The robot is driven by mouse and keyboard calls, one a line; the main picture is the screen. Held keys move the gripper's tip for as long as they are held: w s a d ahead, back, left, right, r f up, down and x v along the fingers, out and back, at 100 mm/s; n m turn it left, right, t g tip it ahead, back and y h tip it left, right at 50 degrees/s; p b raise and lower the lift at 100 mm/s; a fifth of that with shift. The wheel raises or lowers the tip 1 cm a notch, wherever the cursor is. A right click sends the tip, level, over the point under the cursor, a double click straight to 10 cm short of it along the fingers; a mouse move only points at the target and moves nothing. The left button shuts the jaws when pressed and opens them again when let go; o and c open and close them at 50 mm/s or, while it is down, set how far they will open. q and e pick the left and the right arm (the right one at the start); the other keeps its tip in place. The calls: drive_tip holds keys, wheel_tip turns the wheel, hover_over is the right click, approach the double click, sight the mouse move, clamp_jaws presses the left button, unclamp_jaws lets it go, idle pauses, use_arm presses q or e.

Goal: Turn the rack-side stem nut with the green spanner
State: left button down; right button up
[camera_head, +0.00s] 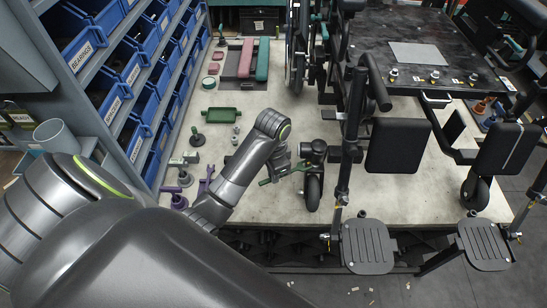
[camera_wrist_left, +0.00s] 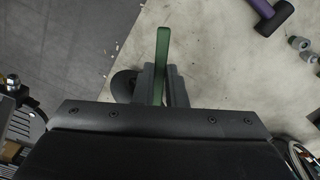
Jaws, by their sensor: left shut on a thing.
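My left gripper (camera_head: 288,168) reaches over the bench and is shut on the green spanner (camera_head: 301,166). In the left wrist view the green spanner (camera_wrist_left: 162,58) stands between the two finger ends (camera_wrist_left: 160,86) and sticks out past them. The spanner's far end lies close to the rack-side caster (camera_head: 313,190), under its fork and stem (camera_head: 315,150). I cannot make out the stem nut or tell whether the spanner touches it. In the left wrist view a dark round wheel (camera_wrist_left: 123,84) shows partly behind the left finger. My right gripper is not in view.
The wheelchair (camera_head: 352,120) stands on the pale bench (camera_head: 250,205), with footplates (camera_head: 367,246) past the front edge. A rack of blue bins (camera_head: 110,95) lines the left.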

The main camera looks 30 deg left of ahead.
use_arm(q)
drive_tip(key=shift+w+d, duration=0.1)
drive_tip(key=shift+w, duration=0.1)
drive_tip(key=shift+w+d, duration=0.35)
drive_tip(key=shift+w, duration=0.3)
drive_tip(key=shift+w+d, duration=0.35)
drive_tip(key=shift+w, duration=0.25)
idle(0.8)
drive_tip(key=shift+w+a+m, duration=0.5)
drive_tip(key=shift+a+m, duration=0.25)
drive_tip(key=shift+m, duration=0.15)
drive_tip(key=shift+w+a+m, duration=0.65)
drive_tip(key=shift+m, duration=0.35)
